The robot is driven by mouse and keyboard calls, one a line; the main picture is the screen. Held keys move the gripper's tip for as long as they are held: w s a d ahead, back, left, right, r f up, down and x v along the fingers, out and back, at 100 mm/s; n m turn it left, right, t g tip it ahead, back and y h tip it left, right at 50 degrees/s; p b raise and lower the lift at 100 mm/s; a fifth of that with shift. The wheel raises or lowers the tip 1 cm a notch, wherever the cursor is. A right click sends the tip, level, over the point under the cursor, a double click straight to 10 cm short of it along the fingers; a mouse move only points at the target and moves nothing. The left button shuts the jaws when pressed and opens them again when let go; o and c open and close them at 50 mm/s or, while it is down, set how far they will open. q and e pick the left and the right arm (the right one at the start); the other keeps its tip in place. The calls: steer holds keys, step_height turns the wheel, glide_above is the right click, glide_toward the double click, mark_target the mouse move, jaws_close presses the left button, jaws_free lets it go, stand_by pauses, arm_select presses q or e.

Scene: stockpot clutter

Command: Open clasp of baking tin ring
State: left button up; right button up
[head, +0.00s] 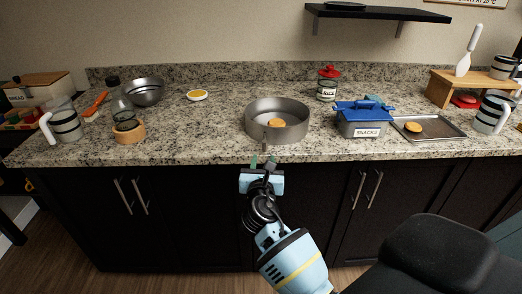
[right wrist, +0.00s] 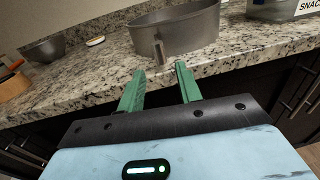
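The grey round baking tin ring (head: 295,108) stands on the granite counter, with a round golden-brown item (head: 277,122) inside it. Its clasp (head: 265,144) is a small upright metal piece on the near wall; it also shows in the right wrist view (right wrist: 158,48). My right gripper (head: 263,161) is just in front of the counter edge, below the clasp. In the right wrist view my right gripper (right wrist: 160,68) has its green fingers apart with nothing between them. The clasp stands beyond the gap, apart from the fingertips. My left gripper is not in view.
The blue-lidded snacks box (head: 358,120) and a baking tray (head: 430,128) stand right of the ring. A red-lidded jar (head: 327,84) is behind. A wooden-based jar (head: 129,130) and grey bowl (head: 144,91) are left. The counter between the wooden-based jar and ring is clear.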

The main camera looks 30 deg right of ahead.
mark_target(263, 146)
arm_select(q)
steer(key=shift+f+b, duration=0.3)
steer(key=shift+b, duration=0.05)
arm_select(e)
steer(key=shift+r+x, duration=0.2)
steer(key=shift+x, duration=1.75)
steer(key=shift+r+x, duration=0.15)
steer(key=shift+x, duration=1.8)
jaws_close()
steer(key=shift+w+a+f+h, duration=0.1)
steer(key=shift+w+a+h, duration=0.1)
steer(key=shift+h, duration=0.2)
steer(key=shift+a+m+g+h, duration=0.2)
steer(key=shift+m+g+h, duration=0.5)
steer(key=shift+m+g, duration=0.1)
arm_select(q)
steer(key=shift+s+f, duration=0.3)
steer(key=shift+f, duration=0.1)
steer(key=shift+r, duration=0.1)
